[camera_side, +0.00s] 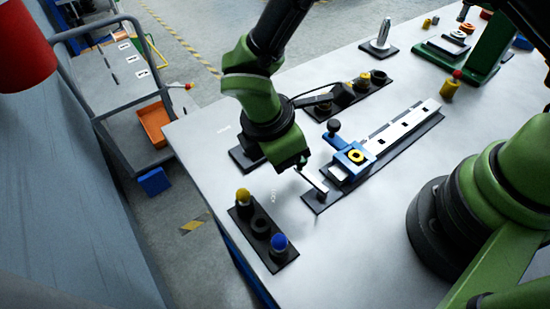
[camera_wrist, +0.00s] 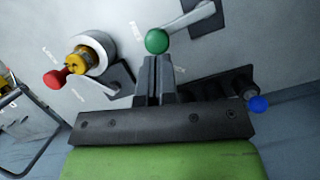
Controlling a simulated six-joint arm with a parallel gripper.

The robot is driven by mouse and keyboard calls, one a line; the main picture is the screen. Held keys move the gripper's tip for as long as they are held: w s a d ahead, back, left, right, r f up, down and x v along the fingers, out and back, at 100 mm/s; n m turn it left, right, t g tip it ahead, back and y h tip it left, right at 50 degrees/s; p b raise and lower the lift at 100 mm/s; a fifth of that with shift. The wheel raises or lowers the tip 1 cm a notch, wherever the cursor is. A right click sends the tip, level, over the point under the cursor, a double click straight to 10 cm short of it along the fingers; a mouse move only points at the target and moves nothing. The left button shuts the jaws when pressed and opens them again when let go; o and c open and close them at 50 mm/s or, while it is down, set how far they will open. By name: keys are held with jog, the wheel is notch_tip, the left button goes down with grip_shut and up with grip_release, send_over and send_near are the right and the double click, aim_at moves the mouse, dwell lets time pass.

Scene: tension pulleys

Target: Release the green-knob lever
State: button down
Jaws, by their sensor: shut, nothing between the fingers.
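The green knob (camera_wrist: 157,40) is in the wrist view, at the end of a grey lever arm (camera_wrist: 190,19) that runs up and right to a dark base. In the side view the silver lever (camera_side: 313,180) lies beside my gripper (camera_side: 301,168), and I cannot make out the green knob clearly there. My gripper is shut and empty. In the wrist view its fingertips (camera_wrist: 156,62) are close to the knob, overlapping its lower edge in the picture. I cannot tell whether they touch it.
A blue slider (camera_side: 354,160) sits on a rail right of my gripper. A black holder (camera_side: 261,225) with yellow and blue knobs is in front. In the wrist view a red knob (camera_wrist: 55,78) and yellow pulley (camera_wrist: 92,52) stand left. The table's front middle is clear.

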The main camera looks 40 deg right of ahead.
jog(key=a, duration=0.1)
jog(key=a+r, duration=0.2)
jog(key=a, duration=0.1)
jog(key=shift+w, duration=0.15)
jog(key=v, duration=0.8)
jog(key=shift+s+r, duration=0.25)
